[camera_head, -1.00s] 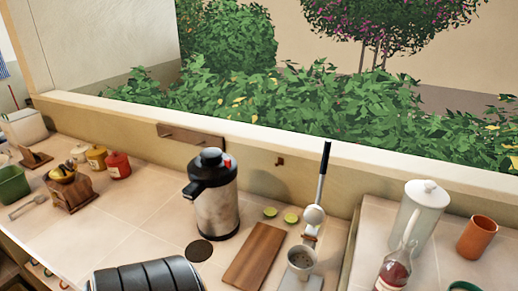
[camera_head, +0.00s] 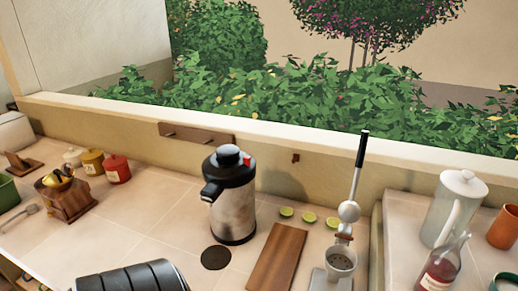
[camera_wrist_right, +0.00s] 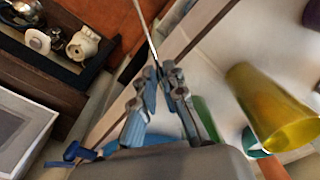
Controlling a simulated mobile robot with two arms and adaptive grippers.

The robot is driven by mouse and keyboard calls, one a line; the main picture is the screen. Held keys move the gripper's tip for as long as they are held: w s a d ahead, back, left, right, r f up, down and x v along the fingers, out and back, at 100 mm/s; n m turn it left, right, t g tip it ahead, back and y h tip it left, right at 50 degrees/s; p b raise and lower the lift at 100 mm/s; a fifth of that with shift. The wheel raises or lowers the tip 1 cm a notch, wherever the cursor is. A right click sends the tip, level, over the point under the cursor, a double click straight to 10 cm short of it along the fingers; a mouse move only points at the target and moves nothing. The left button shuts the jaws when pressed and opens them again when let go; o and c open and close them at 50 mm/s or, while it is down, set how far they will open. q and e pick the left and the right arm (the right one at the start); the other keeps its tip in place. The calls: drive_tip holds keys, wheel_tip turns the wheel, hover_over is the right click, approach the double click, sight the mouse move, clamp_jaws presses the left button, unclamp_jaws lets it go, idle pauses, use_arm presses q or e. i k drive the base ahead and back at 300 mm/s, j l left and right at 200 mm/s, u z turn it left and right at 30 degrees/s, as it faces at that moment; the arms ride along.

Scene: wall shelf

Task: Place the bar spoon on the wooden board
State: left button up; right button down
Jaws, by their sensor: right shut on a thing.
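The wooden board (camera_head: 277,258) lies flat on the tiled counter in the head view, right of the kettle, with its top bare. My right gripper (camera_wrist_right: 162,72) shows only in the right wrist view. Its blue-grey fingers are shut on a thin metal rod, the bar spoon (camera_wrist_right: 147,28), which runs up and out of the picture. The spoon's far end is out of view. Neither gripper nor the held spoon can be seen in the head view.
A black and steel kettle (camera_head: 231,200) stands left of the board. Several lime pieces (camera_head: 309,217) lie behind it. A cup (camera_head: 340,262) and a tall black-handled tool (camera_head: 357,165) stand to the right. A yellow cup (camera_wrist_right: 268,112) shows in the right wrist view.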

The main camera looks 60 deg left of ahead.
sight(280, 256)
drive_tip(key=k+j+u, duration=0.15)
drive_tip(key=j+u, duration=0.15)
drive_tip(key=k+j+u, duration=0.1)
drive_tip(key=j+u, duration=0.25)
drive_tip(key=j, duration=0.2)
drive_tip(key=j+u, duration=0.3)
drive_tip(key=j, duration=0.15)
drive_tip(key=u, duration=0.65)
